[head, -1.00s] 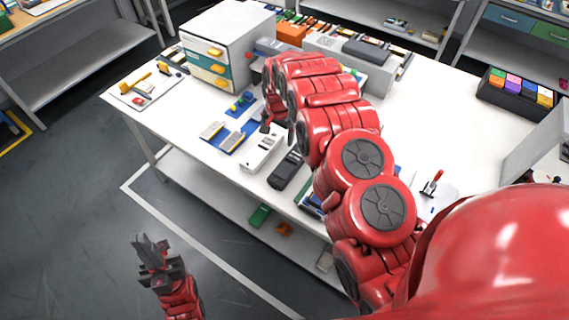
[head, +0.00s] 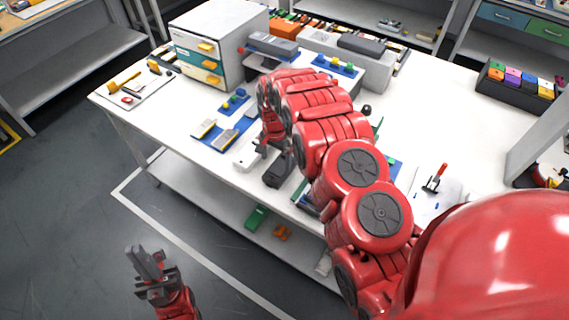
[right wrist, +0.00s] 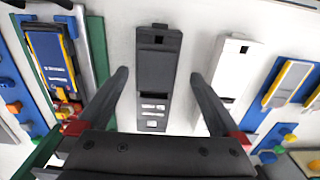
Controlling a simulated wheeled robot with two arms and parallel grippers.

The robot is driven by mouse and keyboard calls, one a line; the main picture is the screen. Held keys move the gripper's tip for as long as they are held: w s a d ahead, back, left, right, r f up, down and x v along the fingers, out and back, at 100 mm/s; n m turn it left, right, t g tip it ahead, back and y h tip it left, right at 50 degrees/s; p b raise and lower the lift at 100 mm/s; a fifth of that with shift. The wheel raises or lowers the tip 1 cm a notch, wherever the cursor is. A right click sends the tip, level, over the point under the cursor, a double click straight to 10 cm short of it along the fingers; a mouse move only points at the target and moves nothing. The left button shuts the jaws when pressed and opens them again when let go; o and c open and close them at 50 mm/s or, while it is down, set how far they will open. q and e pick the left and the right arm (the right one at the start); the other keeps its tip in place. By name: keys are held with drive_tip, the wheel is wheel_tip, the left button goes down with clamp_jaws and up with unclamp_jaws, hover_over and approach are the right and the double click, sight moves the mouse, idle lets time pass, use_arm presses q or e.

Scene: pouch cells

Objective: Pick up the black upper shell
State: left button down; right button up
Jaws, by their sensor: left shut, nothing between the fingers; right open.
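The black upper shell (right wrist: 158,75) lies flat on the white table, upright in the middle of the right wrist view. In the head view my right gripper (head: 268,142) hangs over the shells. My left gripper (head: 150,262) is shut and empty, out over the floor in front of the table.
A white shell (right wrist: 229,67) lies just right of the black one, close to the right finger. A blue-and-yellow device (right wrist: 52,60) lies to the left. Blue trays (head: 222,135) and a drawer cabinet (head: 215,45) stand further left on the table.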

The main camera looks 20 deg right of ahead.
sight(278, 168)
drive_tip(key=shift+s+d+f+p, duration=0.15)
drive_tip(key=shift+f+p, duration=0.45)
drive_tip(key=shift+f, duration=0.05)
drive_tip(key=f, duration=0.1)
drive_tip(key=f+p, duration=0.1)
drive_tip(key=f, duration=0.1)
drive_tip(key=shift+d, duration=0.2)
drive_tip(key=shift+f+p, duration=0.3)
drive_tip(key=shift+f, duration=0.3)
drive_tip(key=c, duration=1.2)
drive_tip(key=shift+c, duration=0.2)
drive_tip(key=shift+r, duration=0.15)
